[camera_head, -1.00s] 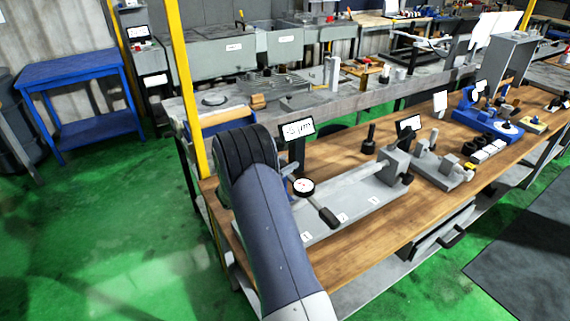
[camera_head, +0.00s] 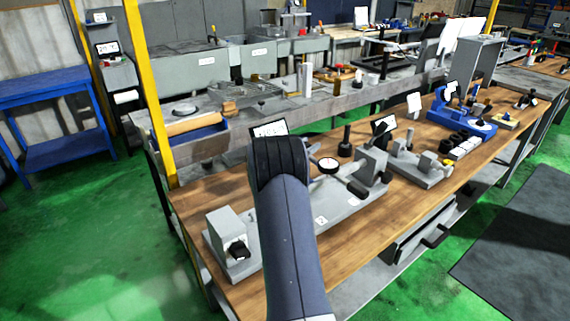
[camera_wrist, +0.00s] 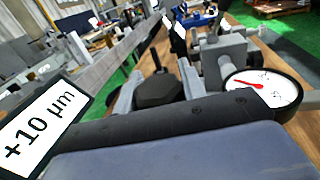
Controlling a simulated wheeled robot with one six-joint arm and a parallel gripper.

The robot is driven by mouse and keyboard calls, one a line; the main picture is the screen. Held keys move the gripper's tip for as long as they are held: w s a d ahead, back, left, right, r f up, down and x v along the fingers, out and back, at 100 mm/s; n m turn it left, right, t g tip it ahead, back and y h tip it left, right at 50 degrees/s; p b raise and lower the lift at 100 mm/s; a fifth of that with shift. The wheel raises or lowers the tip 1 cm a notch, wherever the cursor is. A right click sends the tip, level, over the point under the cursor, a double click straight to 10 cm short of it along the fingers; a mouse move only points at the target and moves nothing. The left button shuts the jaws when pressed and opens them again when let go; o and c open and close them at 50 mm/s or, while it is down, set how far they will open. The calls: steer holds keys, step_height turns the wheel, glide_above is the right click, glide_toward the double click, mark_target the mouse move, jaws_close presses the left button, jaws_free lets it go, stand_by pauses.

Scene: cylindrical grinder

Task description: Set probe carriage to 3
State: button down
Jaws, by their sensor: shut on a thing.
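The probe carriage carries a round dial gauge (camera_head: 329,165) with a black rim and white face, just right of my arm in the head view. It is large at the right of the wrist view (camera_wrist: 262,92), with a red needle. A black handle (camera_head: 357,188) stands near the rightmost number label (camera_head: 353,202) on the grey bed (camera_head: 340,214). In the wrist view, my gripper (camera_wrist: 158,88) has two grey fingers around a dark block, apparently the carriage's knob. My wrist hides the gripper in the head view. The tilted display (camera_wrist: 42,127) reads +10 µm.
A grey block with a black knob (camera_head: 226,235) stands at the bed's left end. Another grey block (camera_head: 372,165) stands at the right end, close beyond the dial. More fixtures and a blue instrument (camera_head: 462,118) occupy the wooden bench's right. A yellow post (camera_head: 150,90) rises at left.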

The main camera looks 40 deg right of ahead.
steer(key=d+b, duration=0.1)
steer(key=d, duration=0.9)
steer(key=shift+s+d+b, duration=0.3)
steer(key=c, duration=0.9)
jaws_free()
steer(key=shift+o, duration=0.2)
steer(key=shift+a, duration=0.1)
steer(key=s+a+b, duration=0.1)
steer(key=a+b, duration=0.1)
steer(key=a, duration=0.8)
steer(key=shift+s+a, duration=0.25)
steer(key=shift+a, duration=0.05)
